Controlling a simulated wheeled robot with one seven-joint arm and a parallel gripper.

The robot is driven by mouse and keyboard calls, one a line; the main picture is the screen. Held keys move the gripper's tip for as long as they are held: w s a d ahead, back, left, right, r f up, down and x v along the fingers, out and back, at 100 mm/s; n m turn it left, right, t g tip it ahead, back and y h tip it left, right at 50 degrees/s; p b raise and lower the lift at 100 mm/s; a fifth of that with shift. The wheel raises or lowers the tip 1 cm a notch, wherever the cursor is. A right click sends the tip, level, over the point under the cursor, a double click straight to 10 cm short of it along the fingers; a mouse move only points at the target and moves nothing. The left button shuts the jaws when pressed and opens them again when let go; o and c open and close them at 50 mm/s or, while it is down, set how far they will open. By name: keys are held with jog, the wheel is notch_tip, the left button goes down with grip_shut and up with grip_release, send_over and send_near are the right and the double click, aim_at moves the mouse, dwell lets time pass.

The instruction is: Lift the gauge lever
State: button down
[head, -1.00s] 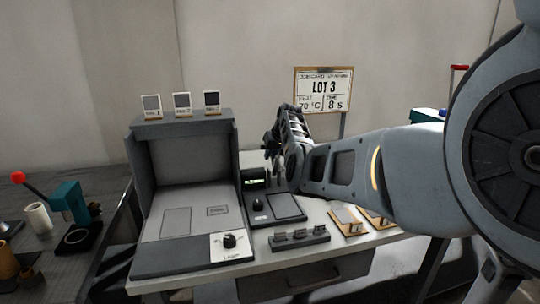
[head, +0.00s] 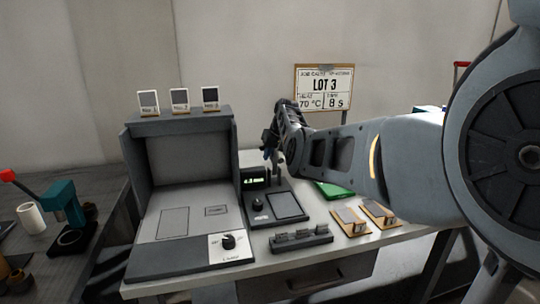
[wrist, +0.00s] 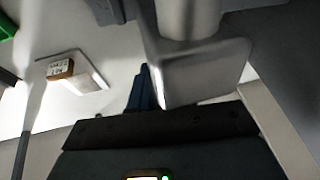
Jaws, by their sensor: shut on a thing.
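My gripper (head: 272,153) is at the gauge's back edge, above and beside the display. It is shut on what appears to be the gauge lever, which the fingers and wrist mostly hide. In the wrist view a blue fingertip (wrist: 142,90) shows beside a grey metal block with a round post (wrist: 195,65); I cannot tell whether that block is part of the lever.
A grey booth (head: 188,160) with sample cards on top stands left of the gauge. A dark holder (head: 301,239) lies in front, two wooden-based cards (head: 351,221) and a green item (head: 334,190) to the right. A LOT 3 sign (head: 325,87) stands behind.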

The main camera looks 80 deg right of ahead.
jog(key=shift+f, duration=0.15)
jog(key=c, duration=1.2)
grip_release()
jog(key=v, duration=0.8)
jog(key=shift+f, duration=0.1)
